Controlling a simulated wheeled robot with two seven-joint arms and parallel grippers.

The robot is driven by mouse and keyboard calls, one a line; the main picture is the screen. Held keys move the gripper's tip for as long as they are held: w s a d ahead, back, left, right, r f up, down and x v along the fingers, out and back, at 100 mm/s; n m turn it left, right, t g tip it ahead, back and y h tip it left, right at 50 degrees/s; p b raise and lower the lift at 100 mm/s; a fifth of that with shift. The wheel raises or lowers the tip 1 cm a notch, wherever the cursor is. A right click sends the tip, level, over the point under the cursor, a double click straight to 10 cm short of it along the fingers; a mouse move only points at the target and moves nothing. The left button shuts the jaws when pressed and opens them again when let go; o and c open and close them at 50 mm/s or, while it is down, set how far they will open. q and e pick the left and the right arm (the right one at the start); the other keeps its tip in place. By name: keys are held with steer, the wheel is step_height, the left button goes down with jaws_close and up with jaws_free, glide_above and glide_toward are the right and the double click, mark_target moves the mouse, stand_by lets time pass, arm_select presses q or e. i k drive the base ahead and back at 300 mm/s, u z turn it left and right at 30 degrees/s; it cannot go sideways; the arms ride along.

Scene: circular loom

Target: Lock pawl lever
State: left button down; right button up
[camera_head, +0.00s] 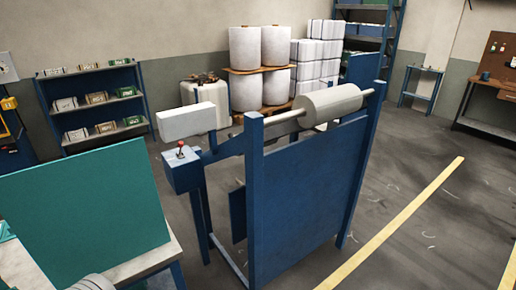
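A blue machine frame (310,200) stands in the middle of the view. A pale roll (331,107) lies on a bar across its top. On the frame's left side is a small blue box (183,171) carrying a short lever with a red knob (181,144), which stands roughly upright. I cannot tell whether this is the pawl lever, and no other lever is clear. A white block-shaped housing (187,122) sits just above and behind the lever. Neither of my grippers can be made out.
A teal panel (85,215) stands on a pale-topped table (150,258) at the lower left. Behind are a blue shelf with boxes (96,103), white rolls on a pallet rack (245,85) and stacked white packs (316,62). Grey floor with a yellow line (400,222) is clear at right.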

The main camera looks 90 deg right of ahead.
mark_target(181, 144)
steer(key=z, duration=3.05)
steer(key=i, duration=1.5)
